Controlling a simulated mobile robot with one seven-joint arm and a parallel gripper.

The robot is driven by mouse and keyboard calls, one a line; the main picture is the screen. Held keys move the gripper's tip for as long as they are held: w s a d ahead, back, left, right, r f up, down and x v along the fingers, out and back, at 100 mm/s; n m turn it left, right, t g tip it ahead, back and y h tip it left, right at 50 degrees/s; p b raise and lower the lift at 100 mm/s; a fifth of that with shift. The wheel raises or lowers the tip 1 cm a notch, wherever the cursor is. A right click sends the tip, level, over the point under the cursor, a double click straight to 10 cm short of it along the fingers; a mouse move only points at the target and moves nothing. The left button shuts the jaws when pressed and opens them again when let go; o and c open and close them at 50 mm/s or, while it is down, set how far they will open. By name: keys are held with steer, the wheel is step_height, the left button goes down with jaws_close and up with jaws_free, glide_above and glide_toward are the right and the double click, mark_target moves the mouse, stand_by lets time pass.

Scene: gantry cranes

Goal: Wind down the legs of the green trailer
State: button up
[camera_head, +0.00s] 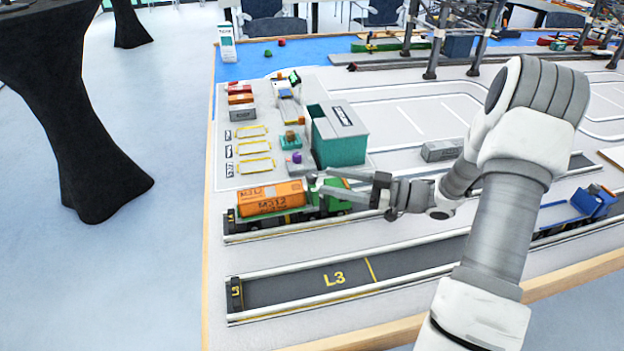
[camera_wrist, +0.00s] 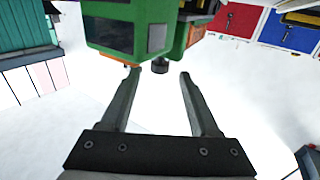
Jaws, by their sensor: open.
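The green vehicle stands in a dark lane at the left of the table, with an orange container marked M312 (camera_head: 270,198) on its trailer. Its green cab (camera_head: 338,194) is at the right end, partly behind my gripper (camera_head: 318,184). The gripper is open, with its fingertips beside the cab and the container's right end. In the wrist view the green cab (camera_wrist: 118,30) hangs at the top, beyond the open fingers. A small dark round part (camera_wrist: 160,66) shows between the fingertips, with no visible contact. I cannot make out the trailer's legs.
A teal building (camera_head: 340,140) stands behind the green vehicle. A blue vehicle (camera_head: 590,204) is at the right. Small containers (camera_head: 242,100) and yellow-outlined bays lie at the back left. Gantry cranes (camera_head: 440,40) stand at the rear.

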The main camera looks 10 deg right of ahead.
mark_target(317, 178)
steer(key=shift+b+x, duration=0.3)
steer(key=shift+x, duration=2.4)
jaws_close()
